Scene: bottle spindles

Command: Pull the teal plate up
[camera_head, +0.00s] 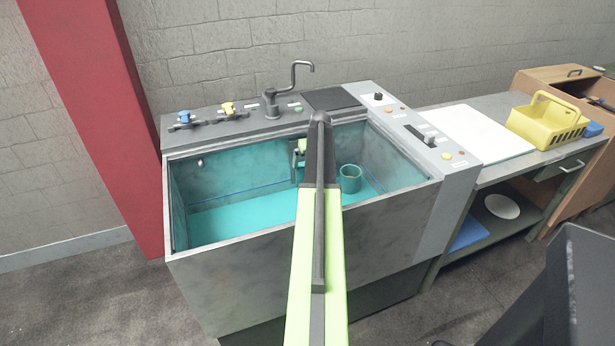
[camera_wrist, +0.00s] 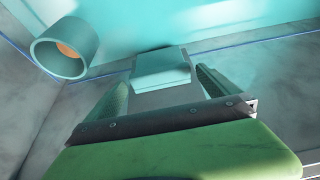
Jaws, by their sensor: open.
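A small pale teal piece with a flat top (camera_wrist: 162,66) lies just beyond and between my gripper's fingers in the wrist view. It looks like the teal plate, but I cannot tell for sure. My gripper (camera_wrist: 162,84) is open, with one green finger on each side, and I see no finger clearly touching the piece. In the head view my gripper (camera_head: 299,152) is inside the grey tank (camera_head: 260,285), partly hidden by my own arm. The tank floor (camera_head: 240,217) is bright teal. My arm hides part of it.
A teal cup-like cylinder (camera_head: 351,180) stands right of my gripper in the tank; it shows at upper left in the wrist view (camera_wrist: 52,58), orange inside. The tank walls enclose my gripper. A tap (camera_head: 272,97) rises behind. A yellow basket (camera_head: 545,122) stands on the right counter.

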